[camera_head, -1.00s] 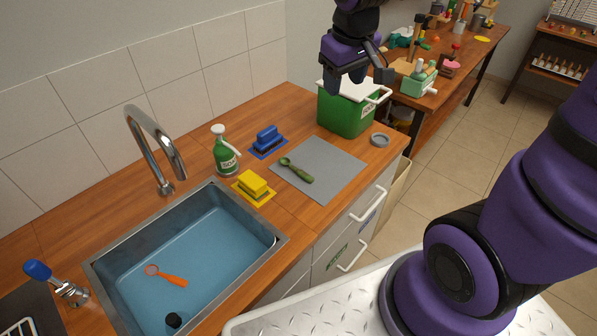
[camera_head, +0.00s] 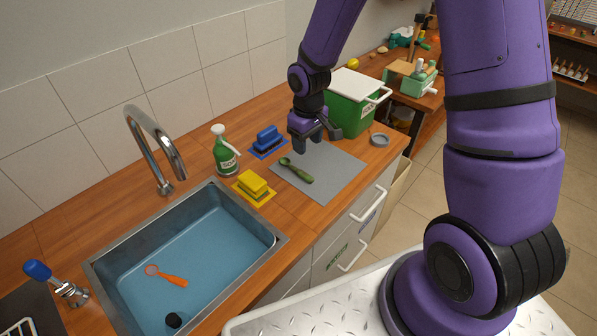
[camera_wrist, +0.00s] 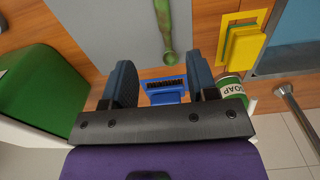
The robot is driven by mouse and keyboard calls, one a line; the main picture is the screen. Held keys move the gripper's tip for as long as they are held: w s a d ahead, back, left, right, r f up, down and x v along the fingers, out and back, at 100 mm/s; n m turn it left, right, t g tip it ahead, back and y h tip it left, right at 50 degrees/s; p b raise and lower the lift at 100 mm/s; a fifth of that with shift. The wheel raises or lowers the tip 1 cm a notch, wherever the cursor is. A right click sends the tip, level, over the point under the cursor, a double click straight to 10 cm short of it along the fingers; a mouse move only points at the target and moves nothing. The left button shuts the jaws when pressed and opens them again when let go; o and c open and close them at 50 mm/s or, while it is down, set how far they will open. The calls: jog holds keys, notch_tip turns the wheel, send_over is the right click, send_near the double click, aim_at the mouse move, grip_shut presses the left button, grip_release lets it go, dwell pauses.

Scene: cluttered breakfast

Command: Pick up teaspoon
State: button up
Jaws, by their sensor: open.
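A green spoon (camera_head: 297,170) lies on the grey mat (camera_head: 335,175) on the counter. An orange spoon (camera_head: 166,275) lies on the floor of the blue sink; I cannot tell which one counts as the teaspoon. My gripper (camera_head: 316,143) is open and empty, pointing down above the back part of the mat, just behind the green spoon and apart from it. In the wrist view the green spoon (camera_wrist: 163,22) lies beyond the fingertips, roughly in line with the gap between my fingers (camera_wrist: 162,75); its far part is cut off by the frame edge.
A blue brush (camera_head: 268,138) and a green soap spray bottle (camera_head: 224,152) stand left of the gripper. A yellow sponge (camera_head: 252,184) sits near the sink rim (camera_head: 262,225). A green bin (camera_head: 347,115) with a white lid is close behind right. A grey ring-shaped item (camera_head: 380,140) lies beside it.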

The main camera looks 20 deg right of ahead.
send_over(304, 173)
notch_tip(304, 173, down, 6)
jog(key=shift+s+d+f, duration=0.15)
jog(key=shift+f, duration=0.1)
jog(key=shift+w+a+f, duration=0.1)
jog(key=shift+f, duration=1.15)
jog(key=shift+w+a+f, duration=0.1)
jog(key=shift+f, duration=1.1)
grip_shut()
